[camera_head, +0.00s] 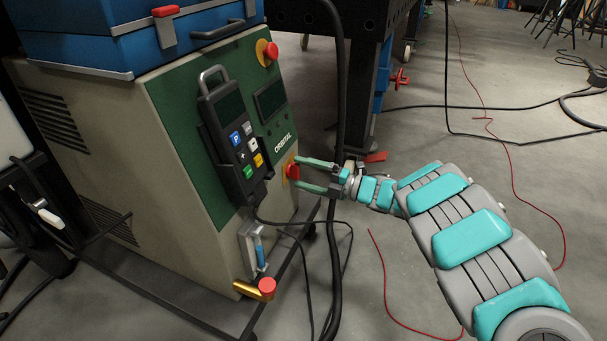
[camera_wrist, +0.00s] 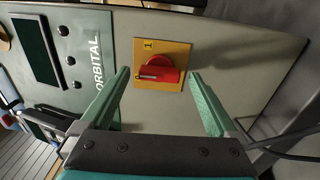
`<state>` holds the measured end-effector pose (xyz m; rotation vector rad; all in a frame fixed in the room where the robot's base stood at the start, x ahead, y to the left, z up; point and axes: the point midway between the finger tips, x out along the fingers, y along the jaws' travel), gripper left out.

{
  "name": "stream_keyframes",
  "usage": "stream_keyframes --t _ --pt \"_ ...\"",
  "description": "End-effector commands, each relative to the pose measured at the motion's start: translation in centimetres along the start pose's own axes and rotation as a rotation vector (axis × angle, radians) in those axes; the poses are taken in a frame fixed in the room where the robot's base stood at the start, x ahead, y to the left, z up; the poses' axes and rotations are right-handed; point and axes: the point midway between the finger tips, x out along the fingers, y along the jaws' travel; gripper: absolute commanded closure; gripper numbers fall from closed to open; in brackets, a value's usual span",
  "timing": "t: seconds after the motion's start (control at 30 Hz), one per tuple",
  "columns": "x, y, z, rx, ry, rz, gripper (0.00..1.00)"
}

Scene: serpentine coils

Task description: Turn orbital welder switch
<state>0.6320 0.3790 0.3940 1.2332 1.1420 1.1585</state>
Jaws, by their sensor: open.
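The orbital welder (camera_head: 173,179) is a beige cabinet with a green front panel marked ORBITAL. Its switch is a red rotary knob (camera_wrist: 159,74) on a yellow square plate (camera_wrist: 176,52), and it also shows in the head view (camera_head: 292,171). In the wrist view the knob's grip lies roughly sideways, with marks 1 and 0 on the plate. My gripper (camera_head: 306,175) is open, with green fingers on either side of the knob. In the wrist view my gripper (camera_wrist: 157,92) has a clear gap between each finger and the knob; contact does not show.
A handheld controller (camera_head: 237,143) hangs on the panel left of the switch. A red emergency button (camera_head: 271,51) is above. A black cable (camera_head: 337,100) hangs close to my gripper. Red and black cables lie on the floor; open floor (camera_head: 420,130) lies to the right.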

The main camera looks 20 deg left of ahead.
Motion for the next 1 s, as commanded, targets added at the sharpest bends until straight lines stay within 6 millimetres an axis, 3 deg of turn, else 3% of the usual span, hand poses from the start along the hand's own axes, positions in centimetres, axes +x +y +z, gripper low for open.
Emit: stream_keyframes --t 0.3,0.5,1.0 --pt "-4.9 0.0 0.1 0.0 -0.005 -0.004 0.05" --pt "-7.1 0.0 0.0 0.0 -0.002 -0.002 0.05" --pt "-7.5 -0.1 0.0 0.0 0.0 -0.001 0.05"
